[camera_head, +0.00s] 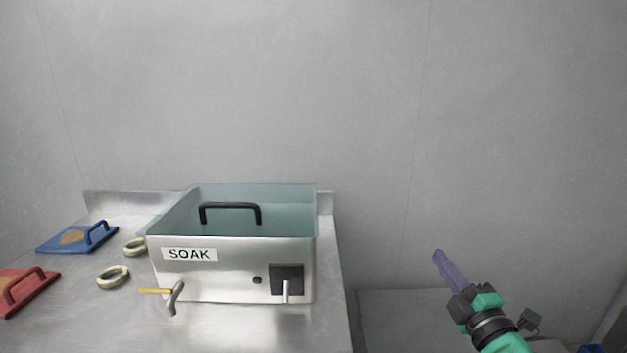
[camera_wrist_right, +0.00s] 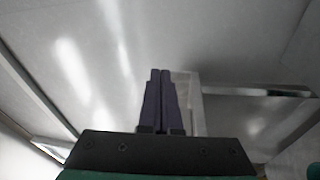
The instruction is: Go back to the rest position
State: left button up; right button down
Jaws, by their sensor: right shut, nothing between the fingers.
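My right gripper (camera_head: 440,257) has purple fingers and shows at the lower right of the head view, to the right of the steel counter and apart from everything on it. In the right wrist view its two fingers (camera_wrist_right: 160,72) lie side by side, shut with nothing between them. Beyond the fingers in that view are grey metal-like surfaces and a pale rectangular edge. My left gripper is in neither view.
A steel box labelled SOAK (camera_head: 235,270) with a clear lid (camera_head: 290,208) and black handle stands on the counter (camera_head: 240,330). A blue board (camera_head: 62,241), a red board (camera_head: 35,285) and two pale rings (camera_head: 113,277) lie left of it. The air around my right gripper is clear.

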jog(key=s+d+f+m+g+h, duration=0.1)
jog(key=s+f+m+g, duration=0.25)
jog(key=f, duration=0.25)
jog(key=s+f+m+g+h, duration=0.2)
jog(key=f+m, duration=0.2)
jog(key=f, duration=0.3)
jog(key=s+d+f+m+g+h, duration=0.1)
jog(key=s+f+m+g, duration=0.25)
jog(key=f, duration=0.25)
jog(key=s+a+f+m+g+y, duration=0.1)
jog(key=s+a+f+m+g, duration=0.15)
jog(key=s+f+g, duration=0.4)
jog(key=s+a+f+m+g, duration=0.1)
jog(key=s+a+f+m, duration=0.15)
jog(key=s, duration=0.65)
notch_tip(320, 180, down, 22)
jog(key=s, duration=0.1)
jog(key=s+d+f+g, duration=0.1)
jog(key=s+d+f, duration=0.1)
jog(key=s+f, duration=0.65)
jog(key=s+d+f+g, duration=0.1)
jog(key=s+d+f, duration=0.1)
jog(key=s+f, duration=0.6)
notch_tip(320, 180, up, 14)
jog(key=p, duration=1.3)
jog(key=shift+s+a+r+p, duration=0.2)
jog(key=shift+s+p, duration=0.2)
